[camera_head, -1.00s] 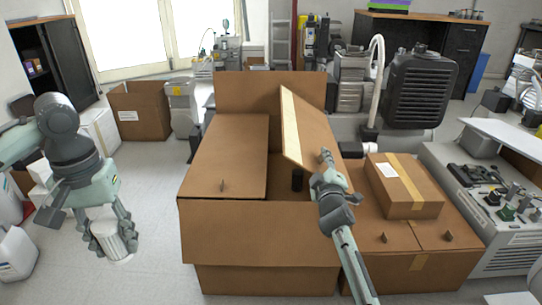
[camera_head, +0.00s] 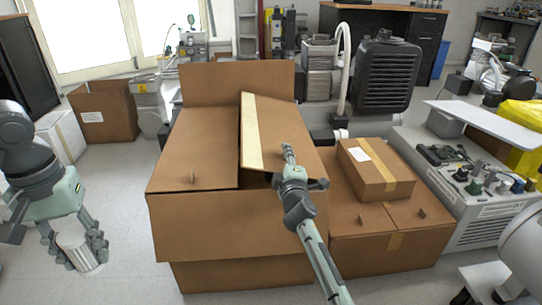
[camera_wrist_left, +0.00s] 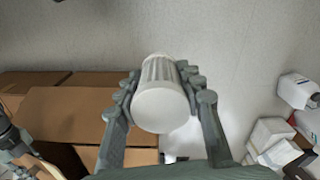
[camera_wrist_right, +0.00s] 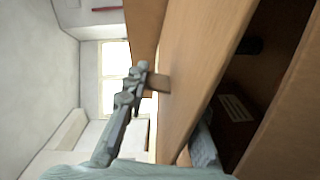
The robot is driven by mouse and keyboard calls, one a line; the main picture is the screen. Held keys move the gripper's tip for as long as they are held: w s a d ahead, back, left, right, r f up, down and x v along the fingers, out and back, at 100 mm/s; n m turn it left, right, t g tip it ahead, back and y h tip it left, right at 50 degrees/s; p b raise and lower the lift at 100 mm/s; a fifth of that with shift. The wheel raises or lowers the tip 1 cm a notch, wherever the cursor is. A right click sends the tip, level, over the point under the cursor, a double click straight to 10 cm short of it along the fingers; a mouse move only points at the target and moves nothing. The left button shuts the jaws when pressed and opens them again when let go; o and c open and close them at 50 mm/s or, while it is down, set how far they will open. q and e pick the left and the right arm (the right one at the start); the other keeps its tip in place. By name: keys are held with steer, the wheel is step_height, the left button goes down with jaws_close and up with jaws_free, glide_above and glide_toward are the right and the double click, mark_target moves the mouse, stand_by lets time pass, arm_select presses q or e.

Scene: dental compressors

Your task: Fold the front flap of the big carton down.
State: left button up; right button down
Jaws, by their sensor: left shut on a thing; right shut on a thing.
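The big carton (camera_head: 245,272) stands in the middle of the head view. Its front flap (camera_head: 235,226) hangs down outside the front face. The left flap (camera_head: 195,150) lies flat over the opening, with a small tab. The back flap (camera_head: 237,82) stands upright. The right flap (camera_head: 275,132), with a pale strip along its edge, slants over the opening. My right gripper (camera_head: 289,155) is shut on this right flap, which also fills the right wrist view (camera_wrist_right: 205,70). My left gripper (camera_head: 78,245) is shut on a white ribbed cylinder (camera_wrist_left: 160,105), left of the carton.
A lower carton (camera_head: 375,245) stands against the right side, with a taped box (camera_head: 376,168) on top. A grey equipment unit (camera_head: 470,190) is further right. Another carton (camera_head: 105,112) stands at the back left. Floor is clear left of the big carton.

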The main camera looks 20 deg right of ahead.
steer(key=c, duration=1.3)
jaws_free()
steer(key=shift+s, duration=0.1)
steer(key=v, duration=1.1)
steer(key=shift+s, duration=0.4)
steer(key=shift+c, duration=0.6)
